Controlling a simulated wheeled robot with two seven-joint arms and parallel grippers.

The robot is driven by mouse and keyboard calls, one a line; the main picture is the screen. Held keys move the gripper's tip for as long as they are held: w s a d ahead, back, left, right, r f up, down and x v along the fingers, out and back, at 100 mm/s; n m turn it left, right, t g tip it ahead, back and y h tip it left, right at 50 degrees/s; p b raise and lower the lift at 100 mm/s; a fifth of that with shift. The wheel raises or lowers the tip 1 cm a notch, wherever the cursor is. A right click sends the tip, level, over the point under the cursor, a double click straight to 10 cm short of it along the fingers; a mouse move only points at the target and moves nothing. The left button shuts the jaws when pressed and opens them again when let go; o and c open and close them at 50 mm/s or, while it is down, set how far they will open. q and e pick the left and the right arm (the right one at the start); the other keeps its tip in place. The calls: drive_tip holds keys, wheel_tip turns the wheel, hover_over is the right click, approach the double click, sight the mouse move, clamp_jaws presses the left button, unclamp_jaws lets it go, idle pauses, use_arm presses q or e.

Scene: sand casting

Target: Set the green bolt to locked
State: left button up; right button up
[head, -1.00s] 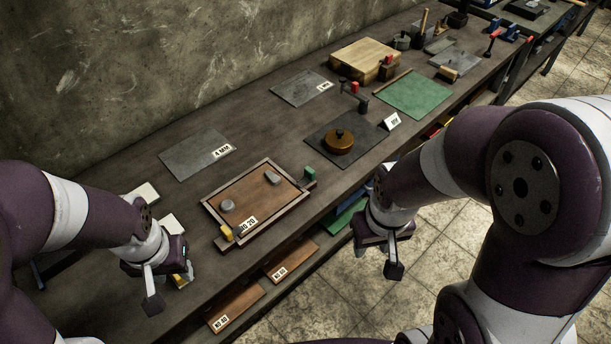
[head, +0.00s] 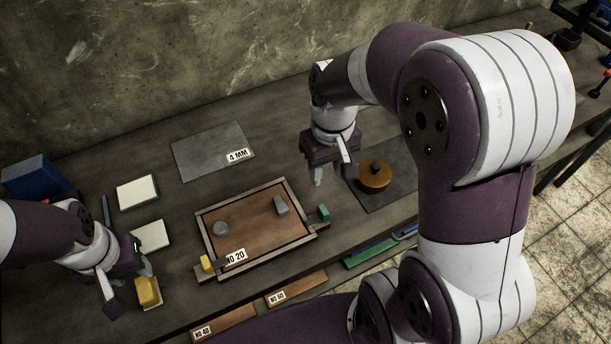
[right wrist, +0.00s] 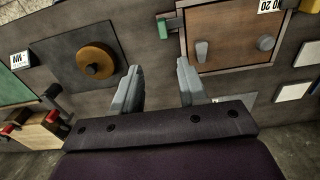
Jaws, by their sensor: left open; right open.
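The green bolt (head: 323,211) is a small green block on the right side of a wooden framed tray labelled NO 20 (head: 203,238). In the right wrist view the green bolt (right wrist: 163,28) sits at the tray's left edge, beyond my fingers. My right gripper (head: 332,170) is open and empty above the table, behind and slightly right of the tray; its two fingers show in the right wrist view (right wrist: 160,85). My left gripper (head: 130,292) is open at the front left, near a yellow block (head: 148,291). I cannot tell the bolt's exact setting.
Inside the tray are a round grey knob (head: 221,228) and a grey wedge-like piece (head: 281,205). A yellow block (head: 207,263) is at its front left corner. A brown round pattern (head: 374,176) stands on a dark plate to the right. A grey 4 MM sheet (head: 205,152) lies behind.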

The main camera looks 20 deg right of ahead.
hover_over(324, 209)
drive_tip(key=f, duration=0.5)
drive_tip(key=shift+s+a+f, duration=0.2)
drive_tip(key=shift+s+a, duration=0.05)
drive_tip(key=shift+a, duration=0.05)
drive_tip(key=f, duration=0.5)
drive_tip(key=shift+w+d+f, duration=0.35)
drive_tip(key=shift+w+d, duration=0.05)
drive_tip(key=shift+s+a+f, duration=0.2)
drive_tip(key=shift+f, duration=0.35)
drive_tip(key=shift+c, duration=0.3)
